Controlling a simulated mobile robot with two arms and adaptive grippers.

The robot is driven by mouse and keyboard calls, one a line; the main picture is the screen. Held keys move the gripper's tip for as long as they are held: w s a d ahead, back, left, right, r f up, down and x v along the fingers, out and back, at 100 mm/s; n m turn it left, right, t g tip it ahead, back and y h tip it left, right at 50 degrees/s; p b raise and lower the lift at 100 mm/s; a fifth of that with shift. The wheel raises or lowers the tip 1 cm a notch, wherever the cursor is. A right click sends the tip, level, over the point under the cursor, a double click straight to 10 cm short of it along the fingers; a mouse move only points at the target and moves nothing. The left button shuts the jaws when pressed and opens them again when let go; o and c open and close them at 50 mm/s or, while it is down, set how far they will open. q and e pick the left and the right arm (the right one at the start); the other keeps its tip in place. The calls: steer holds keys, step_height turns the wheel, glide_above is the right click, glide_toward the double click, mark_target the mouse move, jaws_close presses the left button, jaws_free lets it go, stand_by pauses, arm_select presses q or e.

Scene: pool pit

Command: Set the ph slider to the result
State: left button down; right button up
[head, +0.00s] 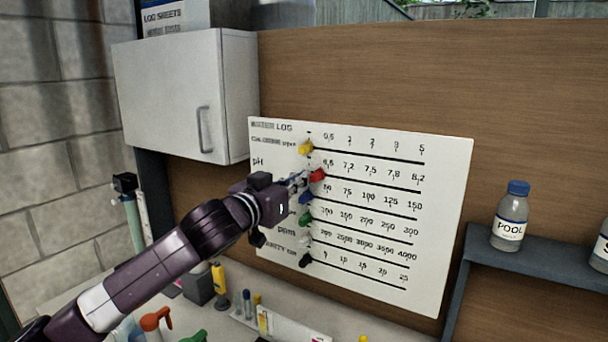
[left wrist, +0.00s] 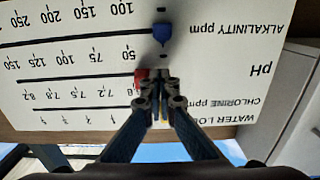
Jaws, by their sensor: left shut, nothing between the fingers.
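The white water log board (head: 440,190) hangs on the wooden wall with several slider rows. The red pH slider (head: 317,175) is near the left end of its line, just below the first, lowest pH mark. My left gripper (head: 300,182) is shut and empty, with its tips at the left side of the red slider; whether they touch it I cannot tell. In the left wrist view the board is upside down, and the red slider (left wrist: 141,74) is partly hidden behind the fingertips (left wrist: 157,84). The blue alkalinity slider (left wrist: 162,34) is close by. No test result is readable. My right gripper is out of view.
The yellow slider (head: 305,147) is just above and the green slider (head: 306,219) lower down. A white cabinet (head: 180,95) is at the upper left, a shelf (head: 540,258) with a pool bottle (head: 510,218) at right. Bottles and a white box (head: 290,326) crowd the bench.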

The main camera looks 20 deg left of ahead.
arm_select(q)
steer(key=shift+s+d+p, duration=0.2)
steer(key=shift+s+d, duration=0.05)
steer(key=shift+d, duration=1.55)
steer(key=shift+s+d+p, duration=0.15)
steer(key=shift+s+d, duration=0.1)
steer(key=shift+d, duration=1.55)
steer(key=shift+s+d+p, duration=0.2)
steer(key=shift+s+d, duration=0.05)
steer(key=shift+d, duration=1.55)
steer(key=shift+a, duration=0.1)
steer(key=shift+w+a, duration=0.1)
steer(key=shift+a, duration=0.6)
steer(key=s, duration=0.7)
steer(key=shift+a, duration=0.45)
